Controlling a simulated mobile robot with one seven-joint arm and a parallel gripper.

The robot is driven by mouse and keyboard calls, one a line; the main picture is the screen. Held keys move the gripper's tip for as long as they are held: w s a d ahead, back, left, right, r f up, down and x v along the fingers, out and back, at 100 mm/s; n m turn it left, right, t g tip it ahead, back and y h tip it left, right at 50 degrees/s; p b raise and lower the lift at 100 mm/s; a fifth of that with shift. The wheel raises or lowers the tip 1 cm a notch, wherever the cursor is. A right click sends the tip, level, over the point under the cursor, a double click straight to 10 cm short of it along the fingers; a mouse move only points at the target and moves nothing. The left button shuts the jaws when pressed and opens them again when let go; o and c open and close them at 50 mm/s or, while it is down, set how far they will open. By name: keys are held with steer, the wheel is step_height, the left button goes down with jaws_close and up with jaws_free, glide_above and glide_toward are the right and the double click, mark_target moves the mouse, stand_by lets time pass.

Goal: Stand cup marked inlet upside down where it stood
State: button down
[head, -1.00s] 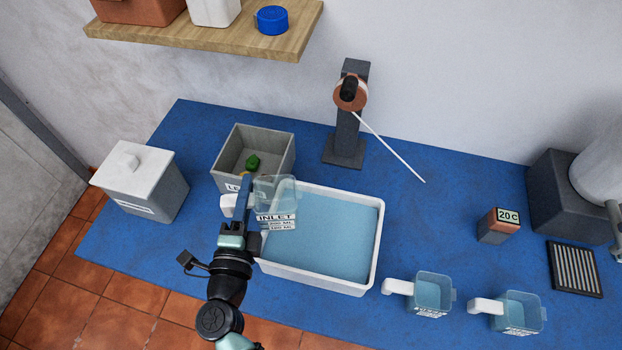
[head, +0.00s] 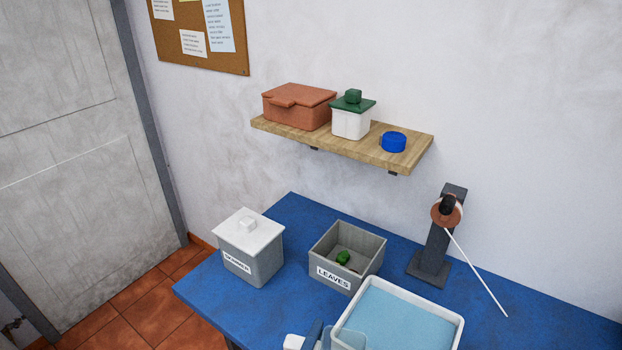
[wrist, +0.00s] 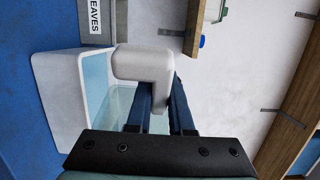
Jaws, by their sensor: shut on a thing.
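The cup marked inlet (head: 347,339) is clear, with a white handle (wrist: 143,64). In the head view it shows only in part at the bottom edge, over the near left side of the white tub of water (head: 458,325). Its label is out of sight there. My gripper (wrist: 160,90) is shut on the handle in the wrist view, one blue finger on each side. In the head view only the gripper's tip (head: 312,335) shows. Whether the cup is upright or tilted, I cannot tell.
The grey leaves bin (head: 333,280) holds a green thing (head: 343,257) and stands behind the tub. A lidded bin (head: 250,255) stands left. A dark stand (head: 432,255) with a white rod is behind right. A wooden shelf (head: 370,155) holds containers above.

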steer(key=s+f+n+t+y, duration=0.1)
steer(key=s+f+n+y, duration=0.3)
steer(key=s+f+y, duration=0.3)
steer(key=s+f, duration=0.1)
steer(key=s, duration=0.3)
steer(key=shift+s+n, duration=0.25)
steer(key=shift+n, duration=0.15)
steer(key=shift+a, duration=0.1)
steer(key=shift+r, duration=0.1)
